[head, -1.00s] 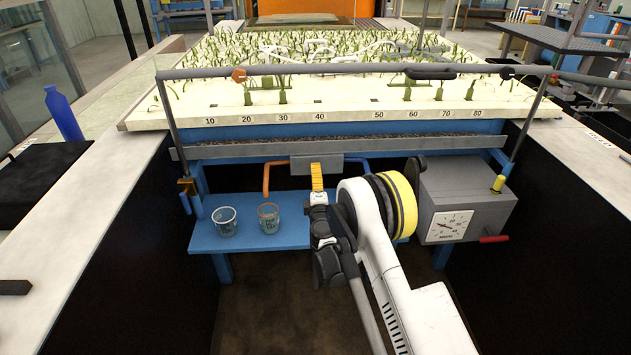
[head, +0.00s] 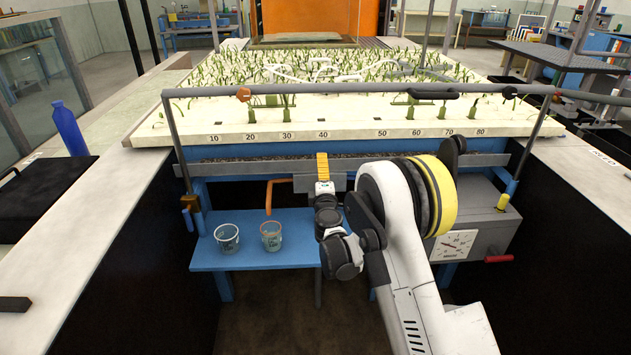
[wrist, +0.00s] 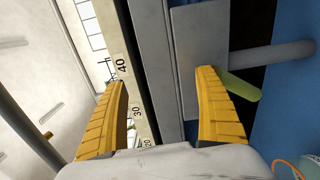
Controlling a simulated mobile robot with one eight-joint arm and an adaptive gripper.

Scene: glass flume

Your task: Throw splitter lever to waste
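The grey splitter box (head: 302,183) is under the bed's front edge in the head view, partly behind my gripper (head: 322,154). In the wrist view the box (wrist: 198,75) is close, with a yellow-green rod (wrist: 241,88) beside it that looks like the lever. The rod lies behind and right of the right finger's tip, not between the fingers. My gripper (wrist: 162,78) is open and empty, its yellow fingers wide apart. An orange pipe (head: 270,195) runs left from the box. Which lever position is waste cannot be read.
Two beakers, one clear-rimmed (head: 227,240) and one orange-rimmed (head: 271,237), stand on the blue shelf (head: 205,258) below left. A grey dial box (head: 480,240) with a red handle is at right. A grey rail (head: 350,91) crosses above the numbered front edge.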

